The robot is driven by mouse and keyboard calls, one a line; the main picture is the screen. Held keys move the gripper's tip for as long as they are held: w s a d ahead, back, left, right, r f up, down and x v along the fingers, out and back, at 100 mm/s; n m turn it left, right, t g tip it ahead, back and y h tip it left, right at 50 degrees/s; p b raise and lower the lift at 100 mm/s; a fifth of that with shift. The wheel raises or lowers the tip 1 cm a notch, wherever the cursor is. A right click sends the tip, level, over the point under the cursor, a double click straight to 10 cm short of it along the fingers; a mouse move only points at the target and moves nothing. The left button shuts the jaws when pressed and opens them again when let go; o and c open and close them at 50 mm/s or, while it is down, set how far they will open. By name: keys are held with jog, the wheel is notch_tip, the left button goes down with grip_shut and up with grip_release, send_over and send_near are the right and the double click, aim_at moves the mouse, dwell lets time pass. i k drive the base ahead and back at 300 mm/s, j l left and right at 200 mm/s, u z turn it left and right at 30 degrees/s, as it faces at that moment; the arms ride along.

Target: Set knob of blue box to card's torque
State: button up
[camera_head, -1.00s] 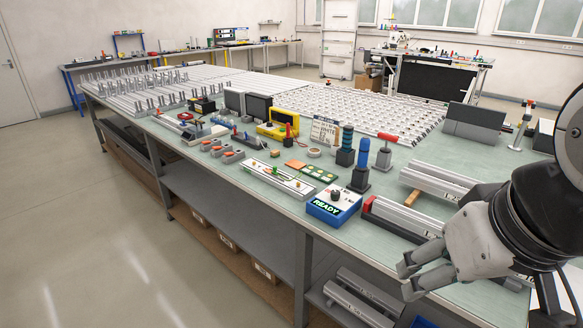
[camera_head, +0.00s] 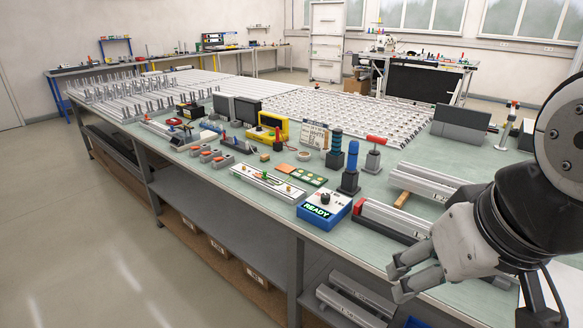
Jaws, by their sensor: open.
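The blue box (camera_head: 312,217) sits near the front edge of the workbench, with a white top, a dark knob (camera_head: 325,198) and a lit "READY" display (camera_head: 316,211). The knob's setting is too small to read. A white card with printed lines (camera_head: 313,135) stands upright behind it, near the yellow device; its text is not legible. My gripper (camera_head: 396,277) is at the lower right, to the right of the blue box and apart from it. Its fingers are open and empty, pointing left near the bench's front edge.
Blue-handled (camera_head: 352,157) and red-topped (camera_head: 376,141) tools stand behind the box. Floor in front of the bench (camera_head: 90,250) is clear.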

aim_at(326, 198)
jog(key=i+j, duration=0.35)
jog(key=i, duration=0.2)
jog(key=i+j, duration=0.35)
jog(key=i, duration=0.15)
